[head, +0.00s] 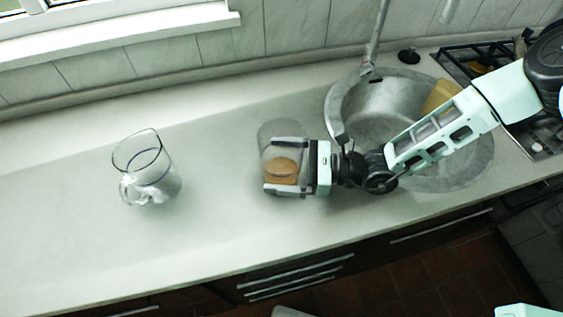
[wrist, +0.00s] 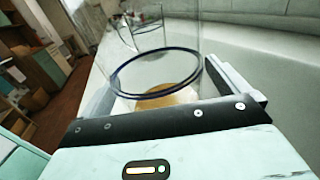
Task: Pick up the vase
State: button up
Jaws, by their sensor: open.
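A clear glass vase (head: 282,171) with a brown lower part stands on the counter, left of the sink. My gripper (head: 267,165) is open around it, with one finger on the far side and one on the near side. In the wrist view, the vase (wrist: 166,99) shows between the spread fingers (wrist: 178,88), with a dark ring and brown beneath. Whether either finger touches the glass I cannot tell. The fingers hide part of its sides.
A clear glass jug (head: 146,172) stands farther left on the counter, also visible beyond the vase in the wrist view (wrist: 143,37). A metal sink (head: 455,173) lies under my arm, with a stove (head: 478,58) at right. The counter's left end is clear.

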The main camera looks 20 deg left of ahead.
jog(key=c, duration=1.4)
jog(key=shift+c, duration=0.2)
jog(key=shift+r, duration=0.15)
